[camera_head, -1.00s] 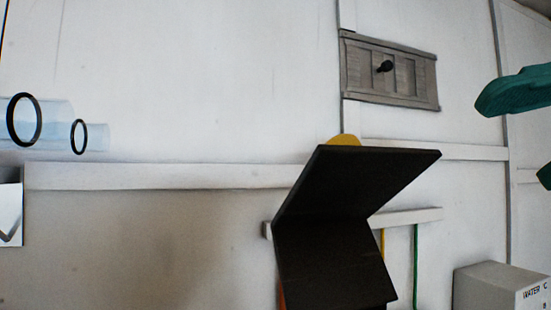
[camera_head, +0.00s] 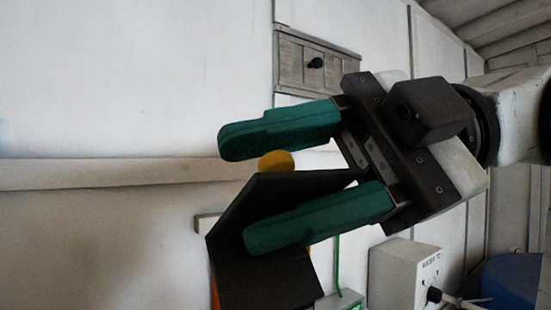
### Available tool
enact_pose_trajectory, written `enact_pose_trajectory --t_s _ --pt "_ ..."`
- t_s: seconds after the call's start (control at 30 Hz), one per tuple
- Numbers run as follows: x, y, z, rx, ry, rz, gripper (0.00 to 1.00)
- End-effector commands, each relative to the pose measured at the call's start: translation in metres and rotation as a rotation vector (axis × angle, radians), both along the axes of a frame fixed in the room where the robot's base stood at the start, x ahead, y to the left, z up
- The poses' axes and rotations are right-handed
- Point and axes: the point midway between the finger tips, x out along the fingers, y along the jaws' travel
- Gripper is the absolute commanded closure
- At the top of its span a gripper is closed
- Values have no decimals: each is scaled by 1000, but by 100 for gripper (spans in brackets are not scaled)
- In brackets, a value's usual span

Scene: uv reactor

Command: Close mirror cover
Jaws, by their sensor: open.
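The likely mirror cover is a black folded panel (camera_head: 265,278) at the lower middle. Its upper flap (camera_head: 295,187) tilts up and to the right from a crease, so it stands open at an angle to the lower part. A yellow round piece (camera_head: 277,160) shows at the flap's top edge. My gripper (camera_head: 238,192) is open, its two green fingers pointing left. The upper finger is above the flap's top edge, and the lower finger overlaps the panel in the picture and hides part of it. I cannot tell whether either finger touches it.
A grey panel with a black knob (camera_head: 316,63) is on the white wall above. A blue object (camera_head: 513,283) is at the right edge. The wall on the left is clear.

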Motion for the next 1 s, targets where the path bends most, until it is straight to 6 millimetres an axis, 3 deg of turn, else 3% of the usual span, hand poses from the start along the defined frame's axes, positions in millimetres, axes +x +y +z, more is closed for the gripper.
enact_pose_trajectory --t_s 0.33,0.83,1.0 --pt "-1 4 -1 1 0 -1 52" --pt "0 4 1 5 0 -3 99" --pt "0 4 2 8 0 -5 100"
